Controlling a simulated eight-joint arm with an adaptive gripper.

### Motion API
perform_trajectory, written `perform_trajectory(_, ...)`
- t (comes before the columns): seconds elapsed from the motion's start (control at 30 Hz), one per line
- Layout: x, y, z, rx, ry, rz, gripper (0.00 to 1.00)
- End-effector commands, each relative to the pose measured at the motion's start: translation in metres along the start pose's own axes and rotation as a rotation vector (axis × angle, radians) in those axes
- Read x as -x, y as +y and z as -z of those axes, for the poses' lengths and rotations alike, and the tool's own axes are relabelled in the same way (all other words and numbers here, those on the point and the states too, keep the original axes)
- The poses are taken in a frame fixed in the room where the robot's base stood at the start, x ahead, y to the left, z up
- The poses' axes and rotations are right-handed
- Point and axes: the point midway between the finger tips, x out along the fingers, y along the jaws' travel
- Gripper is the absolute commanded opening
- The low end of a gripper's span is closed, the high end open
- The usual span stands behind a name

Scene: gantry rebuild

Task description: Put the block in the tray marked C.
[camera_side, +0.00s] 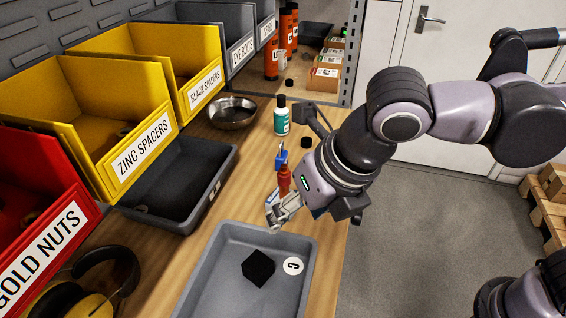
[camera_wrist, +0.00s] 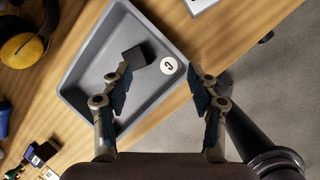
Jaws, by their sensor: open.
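The black block (camera_side: 258,268) lies on the floor of the grey tray marked C (camera_side: 196,283), beside the round white C label (camera_side: 293,266). My gripper (camera_side: 275,215) is above the far edge of this tray, open and empty, apart from the block. In the wrist view, the block (camera_wrist: 138,54) is inside the tray (camera_wrist: 76,68), near the tip of my left finger in the picture. The C label (camera_wrist: 168,66) shows between the spread fingers (camera_wrist: 161,74).
A dark empty-looking tray (camera_side: 228,165) stands beyond, near yellow and red bins (camera_side: 125,170). Yellow earmuffs (camera_side: 62,299) lie left of tray C. A red bottle (camera_side: 284,181) is close behind my gripper; a teal bottle (camera_side: 281,120) and metal bowl (camera_side: 232,113) stand farther back.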

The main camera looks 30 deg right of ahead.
Motion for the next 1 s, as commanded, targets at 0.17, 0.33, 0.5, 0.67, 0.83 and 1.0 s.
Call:
perform_trajectory(0.17,-0.006,-0.067,-0.025,-0.591,-0.033,-0.005,0.60)
perform_trajectory(0.33,-0.009,-0.125,-0.036,-1.147,-0.072,-0.031,0.60)
perform_trajectory(0.5,-0.011,-0.181,-0.038,-1.702,-0.117,-0.079,0.60)
perform_trajectory(0.67,-0.013,-0.230,-0.033,-2.218,-0.160,-0.157,0.60)
perform_trajectory(0.83,-0.015,-0.271,-0.023,-2.682,-0.195,-0.263,0.60)
perform_trajectory(1.0,-0.017,-0.292,-0.016,-2.946,-0.208,-0.347,0.60)
